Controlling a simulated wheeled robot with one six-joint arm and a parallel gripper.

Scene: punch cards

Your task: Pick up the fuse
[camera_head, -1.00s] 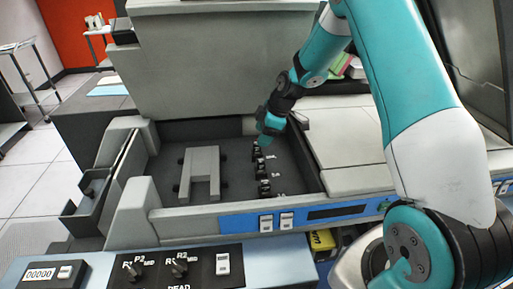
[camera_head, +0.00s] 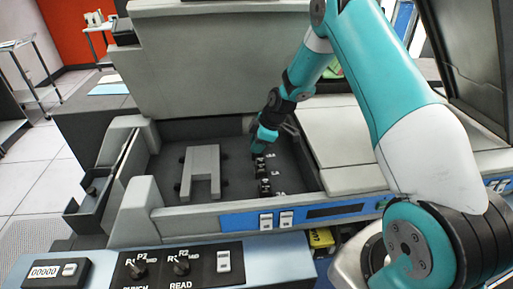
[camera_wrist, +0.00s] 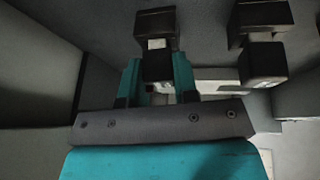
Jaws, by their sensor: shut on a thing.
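My gripper (camera_head: 259,149) reaches down into the dark recessed tray of the machine in the head view. In the wrist view its two teal fingers (camera_wrist: 158,80) stand on either side of a black block with a pale band, which I take as the fuse (camera_wrist: 157,64); they are shut on it. A second dark block of the same kind (camera_wrist: 263,62) sits to its right, apart from the fingers. In the head view, small dark pieces (camera_head: 265,187) stand in a row in the tray below the fingers. The fingers partly hide the held fuse there.
A control panel with knobs (camera_head: 180,266) is in front. The tray floor between bracket and row is clear.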

